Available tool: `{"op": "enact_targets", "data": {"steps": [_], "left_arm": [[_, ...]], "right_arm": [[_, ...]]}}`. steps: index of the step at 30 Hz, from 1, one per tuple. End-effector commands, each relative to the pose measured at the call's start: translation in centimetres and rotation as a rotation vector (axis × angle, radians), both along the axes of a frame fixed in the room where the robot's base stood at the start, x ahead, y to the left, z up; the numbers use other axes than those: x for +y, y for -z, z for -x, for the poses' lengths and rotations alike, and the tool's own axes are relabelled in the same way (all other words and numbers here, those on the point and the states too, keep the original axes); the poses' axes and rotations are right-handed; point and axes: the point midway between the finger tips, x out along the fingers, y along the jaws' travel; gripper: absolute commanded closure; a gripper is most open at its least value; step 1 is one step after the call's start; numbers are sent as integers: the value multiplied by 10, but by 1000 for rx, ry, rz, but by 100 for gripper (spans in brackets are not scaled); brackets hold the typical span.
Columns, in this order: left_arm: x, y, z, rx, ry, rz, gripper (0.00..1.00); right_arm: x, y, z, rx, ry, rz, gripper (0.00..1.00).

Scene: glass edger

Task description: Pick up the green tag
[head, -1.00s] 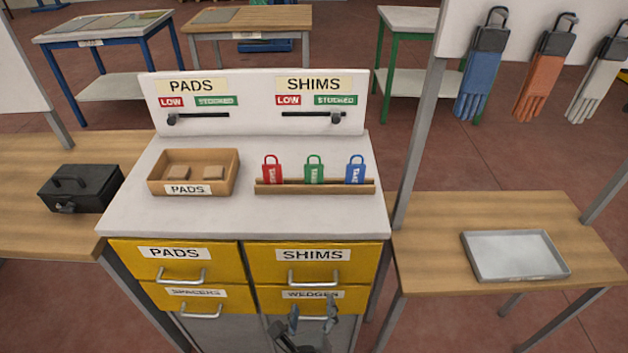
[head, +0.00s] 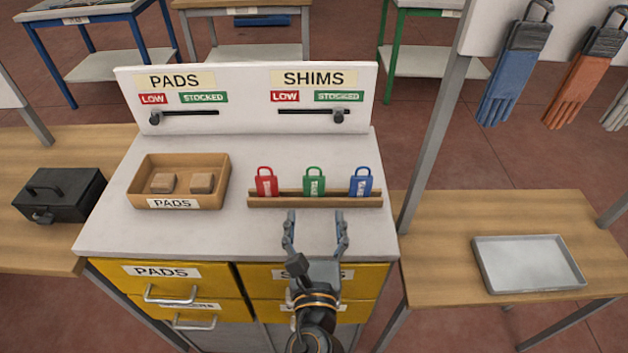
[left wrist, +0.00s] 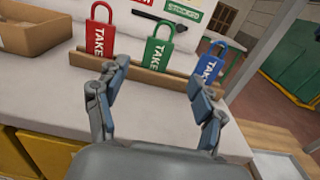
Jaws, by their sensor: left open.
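The green tag (head: 314,183) is shaped like a padlock with white lettering. It stands upright in a wooden rack (head: 290,203) on the white cabinet top, between a red tag (head: 266,184) and a blue tag (head: 361,184). My left gripper (head: 315,222) is open and empty, just in front of the rack and below the green tag in the head view. In the left wrist view the green tag (left wrist: 157,59) stands beyond and between the two open fingers (left wrist: 160,95), apart from them. My right gripper is in neither view.
A wooden box of pads (head: 150,200) sits left of the rack. A panel with two sliders (head: 245,100) stands behind. A black case (head: 60,195) lies on the left table and a grey tray (head: 528,263) on the right table. The cabinet top before the rack is clear.

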Motion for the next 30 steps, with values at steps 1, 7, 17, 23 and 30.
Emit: {"op": "enact_targets", "data": {"steps": [1,7,17,23,30], "left_arm": [[0,-4,-12,-3,-2,-2,31],[0,-1,-42,1,0,0,31],[2,-9,-75,0,-1,0,31],[2,-5,-98,3,0,0,31],[2,-4,-101,3,1,2,31]], "right_arm": [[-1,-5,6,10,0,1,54],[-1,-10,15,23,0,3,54],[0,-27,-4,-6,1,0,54],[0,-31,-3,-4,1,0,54],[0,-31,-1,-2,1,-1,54]]}}
